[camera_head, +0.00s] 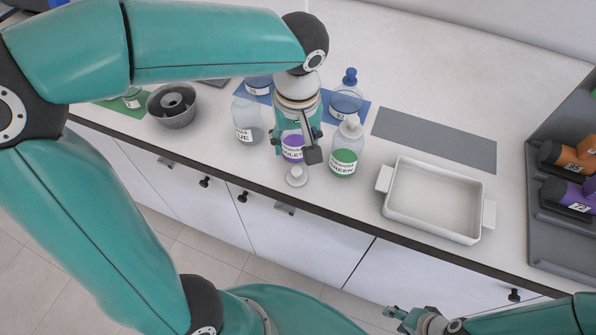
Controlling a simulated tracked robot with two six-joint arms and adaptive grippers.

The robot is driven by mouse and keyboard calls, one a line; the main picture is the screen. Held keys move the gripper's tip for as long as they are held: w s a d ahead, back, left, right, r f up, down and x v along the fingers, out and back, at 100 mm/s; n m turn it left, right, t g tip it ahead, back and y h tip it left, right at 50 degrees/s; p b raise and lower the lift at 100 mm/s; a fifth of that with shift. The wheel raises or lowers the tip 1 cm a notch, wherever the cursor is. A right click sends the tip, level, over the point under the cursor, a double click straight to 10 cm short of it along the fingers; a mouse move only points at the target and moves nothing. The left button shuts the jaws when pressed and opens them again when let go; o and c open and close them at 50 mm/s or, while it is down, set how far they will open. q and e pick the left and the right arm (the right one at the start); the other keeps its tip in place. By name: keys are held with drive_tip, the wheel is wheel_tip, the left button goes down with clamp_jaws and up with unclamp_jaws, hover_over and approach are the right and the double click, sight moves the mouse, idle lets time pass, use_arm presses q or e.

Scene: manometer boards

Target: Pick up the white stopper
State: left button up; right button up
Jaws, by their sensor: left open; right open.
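A small white stopper (297,177) sits on the counter near its front edge, in front of a bottle with violet liquid (292,148). My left gripper (300,152) points down just behind and above the stopper, apart from it as far as I can tell. It is open and partly hides the violet bottle. Beside it on the right stands a bottle with green liquid (344,160), with a pale top. My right gripper (403,316) is open and empty, low at the bottom right in front of the cabinets.
A blue-stoppered bottle (347,97) stands behind on a blue mat. A white tray (440,203) is to the right, a grey bowl (172,108) to the left. A dark rack (545,235) stands far right.

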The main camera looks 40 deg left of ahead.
use_arm(q)
hover_over(297, 171)
drive_tip(key=f, duration=0.5)
drive_tip(key=shift+a+f, duration=0.25)
drive_tip(key=shift+f, duration=0.05)
drive_tip(key=shift+w+d+f+p, duration=0.1)
drive_tip(key=shift+f+p, duration=0.15)
drive_tip(key=shift+f, duration=1.15)
drive_tip(key=shift+w+d+f+p, duration=0.1)
drive_tip(key=shift+f+p, duration=0.1)
drive_tip(key=shift+f, duration=1.2)
drive_tip(key=shift+s, duration=0.15)
drive_tip(key=c, duration=0.9)
